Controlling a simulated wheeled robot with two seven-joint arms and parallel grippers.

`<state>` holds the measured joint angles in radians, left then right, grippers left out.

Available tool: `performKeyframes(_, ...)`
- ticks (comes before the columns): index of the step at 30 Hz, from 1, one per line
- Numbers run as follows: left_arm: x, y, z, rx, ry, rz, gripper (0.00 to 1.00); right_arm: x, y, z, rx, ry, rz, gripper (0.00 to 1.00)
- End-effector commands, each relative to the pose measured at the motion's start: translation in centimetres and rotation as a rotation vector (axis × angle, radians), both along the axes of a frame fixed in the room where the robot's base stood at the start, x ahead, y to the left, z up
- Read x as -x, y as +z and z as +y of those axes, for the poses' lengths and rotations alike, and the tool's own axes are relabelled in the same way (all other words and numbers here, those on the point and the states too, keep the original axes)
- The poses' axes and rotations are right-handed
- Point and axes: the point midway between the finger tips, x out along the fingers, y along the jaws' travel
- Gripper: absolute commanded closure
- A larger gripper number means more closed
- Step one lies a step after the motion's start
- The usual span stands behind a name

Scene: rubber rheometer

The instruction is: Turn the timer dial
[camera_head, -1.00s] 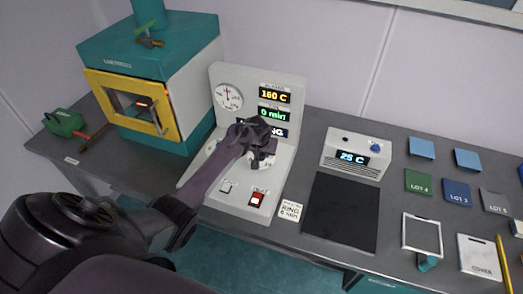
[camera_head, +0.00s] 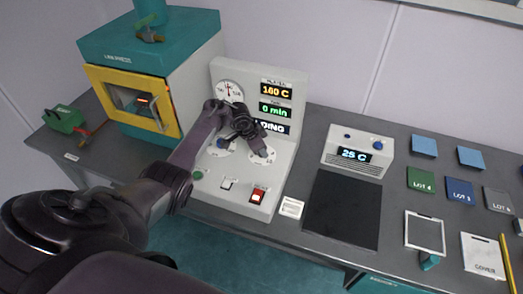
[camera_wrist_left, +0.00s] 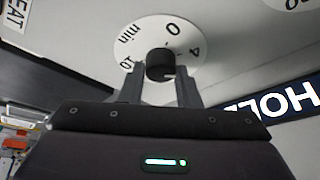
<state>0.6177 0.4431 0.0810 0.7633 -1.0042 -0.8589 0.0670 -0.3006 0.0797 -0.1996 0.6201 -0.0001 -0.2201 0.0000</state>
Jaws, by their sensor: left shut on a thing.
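The timer dial (camera_wrist_left: 179,27) is a white disc marked "min", 0, 4 and 10 with a black knob (camera_wrist_left: 160,63) at its centre. In the head view it is the right-hand dial (camera_head: 268,158) on the sloped front of the pale control panel (camera_head: 285,180), partly hidden by my gripper. My left gripper (camera_head: 257,150) is shut on the knob, with one finger on each side in the wrist view (camera_wrist_left: 159,72). The green display (camera_head: 275,110) reads 0 min. My right gripper is not in view.
A second dial (camera_head: 222,148) sits just left, partly behind my arm. Below are a green button (camera_head: 197,174), a pale switch (camera_head: 227,183) and a red switch (camera_head: 258,195). The lab press (camera_head: 150,70) stands left; a black mat (camera_head: 340,210) lies right.

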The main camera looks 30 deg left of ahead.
Motion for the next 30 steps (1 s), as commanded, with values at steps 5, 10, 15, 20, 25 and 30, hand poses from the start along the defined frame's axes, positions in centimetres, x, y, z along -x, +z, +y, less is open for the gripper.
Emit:
performKeyframes(5, -0.2, -0.5, 0.4, -0.004, -0.164, -0.001, 0.93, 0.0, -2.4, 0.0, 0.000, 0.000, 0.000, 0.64)
performKeyframes(10, -0.2, -0.8, 0.4, -0.003, -0.325, -0.001, 0.93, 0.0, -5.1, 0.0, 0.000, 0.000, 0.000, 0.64)
performKeyframes(15, -0.3, -0.8, 0.4, -0.003, -0.477, -0.002, 0.93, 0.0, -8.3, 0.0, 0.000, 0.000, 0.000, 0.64)
performKeyframes(20, -0.3, -0.6, 0.4, -0.003, -0.579, -0.002, 0.93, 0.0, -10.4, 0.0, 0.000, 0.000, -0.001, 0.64)
performKeyframes(25, -0.3, -0.4, 0.4, -0.003, -0.653, 0.000, 0.93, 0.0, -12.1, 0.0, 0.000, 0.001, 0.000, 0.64)
performKeyframes(30, -0.3, -0.3, 0.4, -0.001, -0.702, 0.000, 0.93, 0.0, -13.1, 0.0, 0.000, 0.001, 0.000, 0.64)
